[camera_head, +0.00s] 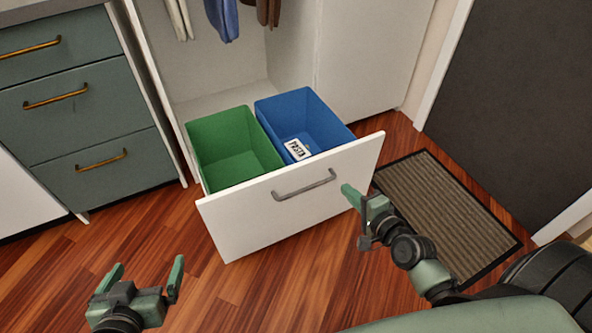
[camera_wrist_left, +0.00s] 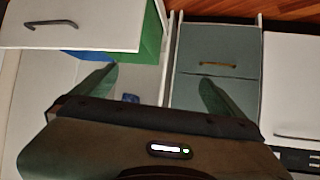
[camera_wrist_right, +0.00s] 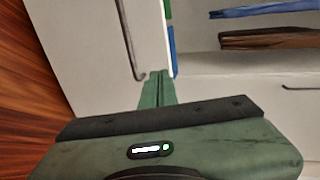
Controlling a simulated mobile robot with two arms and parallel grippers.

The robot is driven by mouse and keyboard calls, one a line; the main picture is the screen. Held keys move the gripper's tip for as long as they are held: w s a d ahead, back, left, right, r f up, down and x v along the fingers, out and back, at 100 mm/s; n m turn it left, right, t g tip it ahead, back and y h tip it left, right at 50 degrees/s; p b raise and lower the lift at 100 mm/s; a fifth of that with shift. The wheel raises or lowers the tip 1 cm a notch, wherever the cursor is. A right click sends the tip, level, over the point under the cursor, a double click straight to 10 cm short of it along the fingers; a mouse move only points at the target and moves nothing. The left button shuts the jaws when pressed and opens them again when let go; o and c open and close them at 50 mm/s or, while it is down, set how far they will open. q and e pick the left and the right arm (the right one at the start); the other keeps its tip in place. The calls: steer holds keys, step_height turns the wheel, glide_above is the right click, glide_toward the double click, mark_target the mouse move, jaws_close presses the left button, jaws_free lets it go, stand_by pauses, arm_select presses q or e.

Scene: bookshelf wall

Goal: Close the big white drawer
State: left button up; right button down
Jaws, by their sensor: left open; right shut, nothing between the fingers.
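The big white drawer (camera_head: 240,222) stands pulled out at floor level, with a grey bar handle (camera_head: 304,185) on its front. It holds a green bin (camera_head: 232,150) and a blue bin (camera_head: 318,118). My right gripper (camera_head: 346,188) is shut and empty, at the right part of the drawer front, right of the handle. In the right wrist view its fingertips (camera_wrist_right: 157,75) are close to the white front; I cannot tell if they touch. My left gripper (camera_head: 148,270) is open and empty, above the floor left of the drawer. The drawer front (camera_wrist_left: 100,38) also shows in the left wrist view.
A white pack labelled PASTA (camera_head: 297,149) lies in the blue bin. Clothes (camera_head: 222,18) hang in the cabinet behind. A grey-green drawer cabinet (camera_head: 85,110) stands left. A doormat (camera_head: 445,212) lies right, by a dark door (camera_head: 515,110). The wooden floor before the drawer is clear.

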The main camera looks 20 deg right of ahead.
steer(key=b, duration=0.2)
glide_toward(319, 160)
steer(key=f, duration=0.2)
steer(key=w+b, duration=0.1)
steer(key=w, duration=0.4)
steer(key=shift+w+a+f+b, duration=0.15)
steer(key=shift+w+a+b, duration=0.05)
steer(key=shift+w+b, duration=0.2)
arm_select(q)
steer(key=w+d+r+t+h, duration=0.1)
steer(key=r+t+h, duration=0.1)
steer(key=r+t, duration=0.3)
steer(key=w+d+r+t+h, duration=0.1)
steer(key=r+t, duration=0.4)
steer(key=r, duration=0.7)
steer(key=shift+w+d+r+m+t+h, duration=0.3)
steer(key=shift+d+r+h, duration=0.1)
steer(key=shift+d, duration=0.4)
arm_select(e)
steer(key=shift+w, duration=0.25)
steer(key=shift+w, duration=0.1)
